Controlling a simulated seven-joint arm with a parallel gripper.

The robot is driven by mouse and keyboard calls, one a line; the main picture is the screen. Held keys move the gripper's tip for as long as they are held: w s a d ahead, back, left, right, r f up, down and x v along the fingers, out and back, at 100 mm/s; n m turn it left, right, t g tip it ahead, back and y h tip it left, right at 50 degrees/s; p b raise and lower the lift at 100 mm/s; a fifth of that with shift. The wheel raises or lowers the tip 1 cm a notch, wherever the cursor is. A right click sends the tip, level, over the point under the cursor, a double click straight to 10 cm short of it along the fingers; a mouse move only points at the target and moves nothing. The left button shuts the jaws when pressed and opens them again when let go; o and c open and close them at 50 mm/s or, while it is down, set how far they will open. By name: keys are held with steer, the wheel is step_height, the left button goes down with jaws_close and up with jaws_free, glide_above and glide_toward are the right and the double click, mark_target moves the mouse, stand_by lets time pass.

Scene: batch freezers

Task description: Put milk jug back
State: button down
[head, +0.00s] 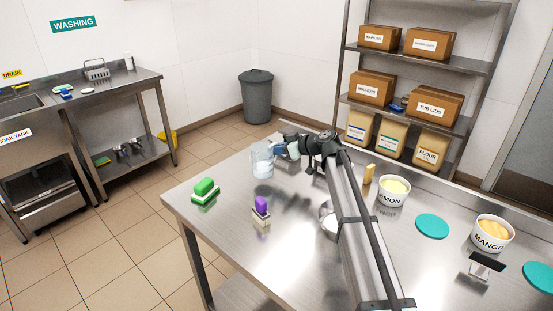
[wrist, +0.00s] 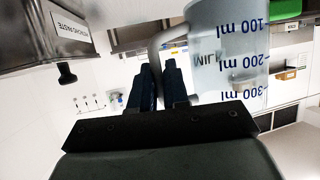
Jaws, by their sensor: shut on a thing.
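The milk jug (head: 262,164) is clear and pale, near the far left part of the steel table (head: 240,230) in the head view. In the wrist view the jug (wrist: 228,45) shows blue millilitre marks and lettering, and appears upside down in that picture. My gripper (head: 284,150) is at the jug's right side. In the wrist view its dark fingers (wrist: 160,82) are closed on the jug's handle (wrist: 160,42). I cannot tell whether the jug's base touches the table.
A grey bin (head: 256,97) stands beyond.

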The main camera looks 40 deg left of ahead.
mark_target(277, 157)
steer(key=shift+f, duration=1.75)
steer(key=c, duration=1.1)
jaws_free()
steer(key=shift+f, duration=0.1)
steer(key=v, duration=1.2)
